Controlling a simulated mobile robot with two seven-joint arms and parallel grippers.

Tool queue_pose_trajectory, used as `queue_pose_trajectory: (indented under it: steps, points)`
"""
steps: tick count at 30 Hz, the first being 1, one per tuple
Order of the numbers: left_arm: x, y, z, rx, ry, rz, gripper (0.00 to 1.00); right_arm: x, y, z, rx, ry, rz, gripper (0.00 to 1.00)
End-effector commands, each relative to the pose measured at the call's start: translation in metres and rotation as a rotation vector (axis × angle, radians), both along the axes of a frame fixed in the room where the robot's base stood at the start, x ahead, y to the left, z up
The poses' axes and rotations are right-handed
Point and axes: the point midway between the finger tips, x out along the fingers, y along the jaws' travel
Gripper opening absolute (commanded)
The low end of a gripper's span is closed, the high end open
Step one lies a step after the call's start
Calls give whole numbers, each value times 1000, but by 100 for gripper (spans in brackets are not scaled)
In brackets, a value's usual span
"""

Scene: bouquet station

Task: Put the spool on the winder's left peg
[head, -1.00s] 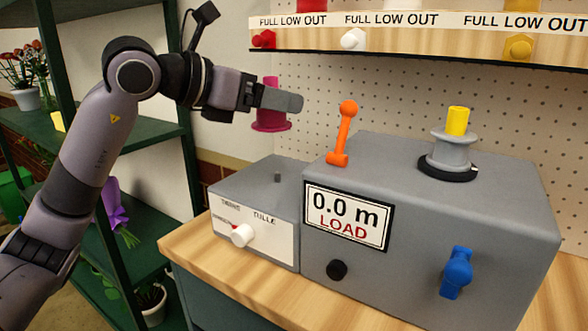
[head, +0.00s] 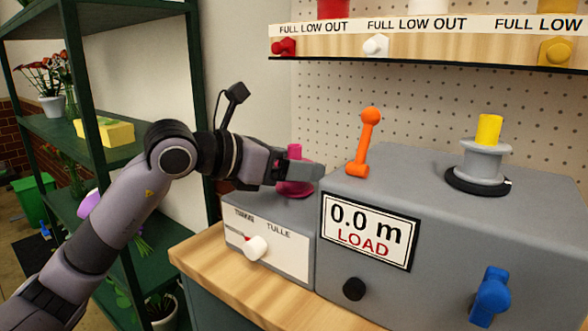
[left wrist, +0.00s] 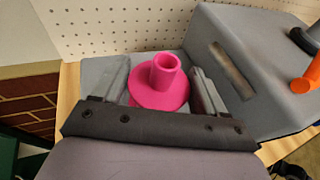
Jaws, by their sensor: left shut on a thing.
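The magenta spool (head: 294,189) is upright at the top of the winder's lower left box (head: 310,225), in the head view. My left gripper (head: 300,171) is shut on it, with a finger on either side. The left wrist view shows the spool (left wrist: 160,92) between both fingers (left wrist: 162,85), over the grey box top. The small peg on that box is hidden; I cannot tell whether the spool is around it or just above it. The winder's larger body (head: 480,230) carries a grey spool with a yellow top (head: 485,158). My right gripper is not in view.
An orange lever (head: 365,140) stands close right of the gripper. A white knob (head: 255,248) and a blue handle (head: 490,295) stick out in front. A pegboard (head: 420,105) and shelf (head: 430,55) are behind; a green rack (head: 110,175) stands left.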

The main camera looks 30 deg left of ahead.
Motion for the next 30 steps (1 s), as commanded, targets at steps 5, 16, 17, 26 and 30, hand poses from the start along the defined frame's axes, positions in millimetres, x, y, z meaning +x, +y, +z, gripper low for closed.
queue_pose_trajectory:
  steps: [5,16,17,26,30]
  points:
    - [0,0,-3,0,-3,1,40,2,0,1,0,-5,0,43]
    - [0,0,-6,0,-1,1,98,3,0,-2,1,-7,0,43]
    - [0,0,-6,0,-1,0,98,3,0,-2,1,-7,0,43]
    - [0,0,-4,-1,-2,0,98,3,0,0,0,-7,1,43]
    - [-7,6,-1,1,-3,4,98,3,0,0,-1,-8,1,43]
